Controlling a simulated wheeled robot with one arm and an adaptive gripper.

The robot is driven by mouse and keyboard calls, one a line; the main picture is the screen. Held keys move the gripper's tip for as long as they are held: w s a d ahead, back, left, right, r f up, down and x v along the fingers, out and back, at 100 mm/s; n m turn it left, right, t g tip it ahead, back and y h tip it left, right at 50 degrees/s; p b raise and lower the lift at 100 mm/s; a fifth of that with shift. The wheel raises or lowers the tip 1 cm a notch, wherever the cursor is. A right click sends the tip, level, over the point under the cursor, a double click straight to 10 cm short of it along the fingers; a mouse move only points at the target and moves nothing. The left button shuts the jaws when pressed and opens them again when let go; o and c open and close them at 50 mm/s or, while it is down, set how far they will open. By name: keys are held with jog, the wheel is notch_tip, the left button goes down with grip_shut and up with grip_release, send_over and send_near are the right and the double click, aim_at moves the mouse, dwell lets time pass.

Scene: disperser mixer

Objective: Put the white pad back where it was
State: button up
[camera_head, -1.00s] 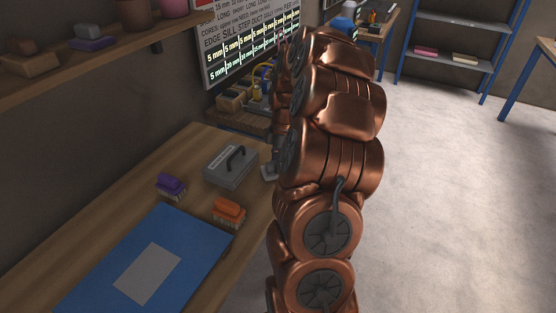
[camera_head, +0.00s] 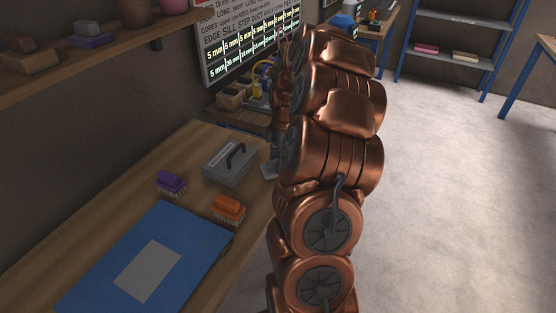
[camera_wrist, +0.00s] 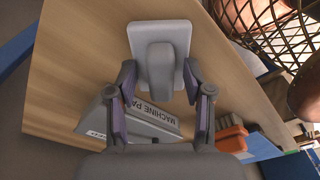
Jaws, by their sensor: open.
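The white pad (camera_wrist: 161,33) is a pale rounded plate with a grey handle (camera_wrist: 160,70) on top. In the wrist view it lies on the wooden table, near the table's edge. My gripper (camera_wrist: 159,86) is open, with one finger on each side of the handle's near end. I cannot tell whether the fingers touch it. In the head view a small pale part, seemingly the pad (camera_head: 268,171), shows at the table's right side, beside the grey box. My copper arm hides most of that spot and my gripper there.
A grey handled box (camera_head: 230,163) stands close to the pad. A purple brush (camera_head: 170,184), an orange brush (camera_head: 228,209) and a blue mat (camera_head: 190,246) lie on the table (camera_head: 70,247). A wire basket (camera_wrist: 268,32) shows in the wrist view's upper right.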

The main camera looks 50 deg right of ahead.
notch_tip(320, 180, up, 12)
jog(key=d+b, duration=0.1)
jog(key=b, duration=0.1)
jog(key=shift+s, duration=0.35)
jog(key=s+a+r+m+g, duration=0.1)
jog(key=s+a+m, duration=0.1)
jog(key=a, duration=0.9)
jog(key=s+a+m, duration=0.2)
jog(key=a, duration=0.9)
jog(key=s+a+f+m, duration=0.3)
jog(key=s+a+m, duration=0.1)
jog(key=s, duration=0.5)
jog(key=s+a+f+m+g+h, duration=0.1)
jog(key=s+a+f+m, duration=0.2)
jog(key=s+a, duration=0.4)
jog(key=s+m, duration=0.1)
jog(key=s, duration=0.2)
jog(key=shift+a+f, duration=0.25)
jog(key=shift+f, duration=0.1)
